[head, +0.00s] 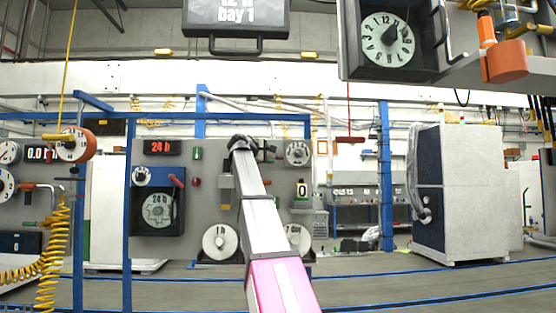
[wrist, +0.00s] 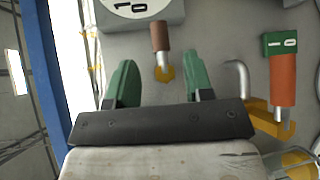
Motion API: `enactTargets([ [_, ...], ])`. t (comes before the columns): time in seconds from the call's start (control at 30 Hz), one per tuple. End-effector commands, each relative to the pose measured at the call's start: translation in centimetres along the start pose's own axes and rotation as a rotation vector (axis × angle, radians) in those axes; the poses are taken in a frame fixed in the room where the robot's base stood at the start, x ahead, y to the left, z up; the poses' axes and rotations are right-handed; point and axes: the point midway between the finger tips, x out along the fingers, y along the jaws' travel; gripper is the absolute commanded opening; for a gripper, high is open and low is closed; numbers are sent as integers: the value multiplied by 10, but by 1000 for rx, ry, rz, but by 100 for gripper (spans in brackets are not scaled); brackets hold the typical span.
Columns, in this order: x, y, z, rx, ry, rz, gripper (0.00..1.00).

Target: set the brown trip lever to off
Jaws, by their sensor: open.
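The brown trip lever (wrist: 160,38) shows in the wrist view as a short brown grip with a yellow end (wrist: 164,73), just below a white dial (wrist: 135,6). My gripper (wrist: 161,74) is open, with one green finger on each side of the line of the lever. The yellow end appears between the fingertips, and the brown grip lies beyond them. I see no contact, and the depth gap is hard to judge. In the head view my arm reaches up to the grey panel (head: 212,150), and its end hides the lever there.
An orange lever (wrist: 283,80) with a green 1/0 label stands right of my gripper in the wrist view, near a bent metal pipe (wrist: 237,75). A blue post (wrist: 42,65) is at left. The head view shows a clock box (head: 158,209) and a red lever (head: 176,181) on the panel.

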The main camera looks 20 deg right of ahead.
Motion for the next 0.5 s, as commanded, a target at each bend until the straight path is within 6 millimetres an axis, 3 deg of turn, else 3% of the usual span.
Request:
enactTargets([
  [0.2,39,0,-1,0,0,-1,47],
  [0.5,62,0,-1,1,2,0,47],
])
